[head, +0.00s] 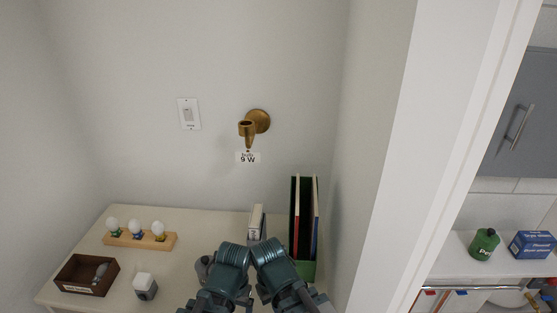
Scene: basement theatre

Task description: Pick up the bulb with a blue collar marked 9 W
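Three white bulbs stand in a row on a wooden rack (168,244) at the left of the table. The middle bulb (136,227) has a blue collar. The left bulb (113,225) has a green collar and the right bulb (158,229) a yellow one. Any watt mark on the collars is too small to read. My two arms come in at the bottom centre, well to the right of the rack and apart from it. Their fingertips cannot be made out, so I cannot tell whether either gripper is open or shut.
A brass wall socket (247,127) is above a label (247,158) reading "bulb: 9 W". A dark tray (69,263) holds a grey bulb-like object. A small white-topped block (145,286) stands beside it. Upright books (303,215) stand right. A wall switch (188,114) is upper left.

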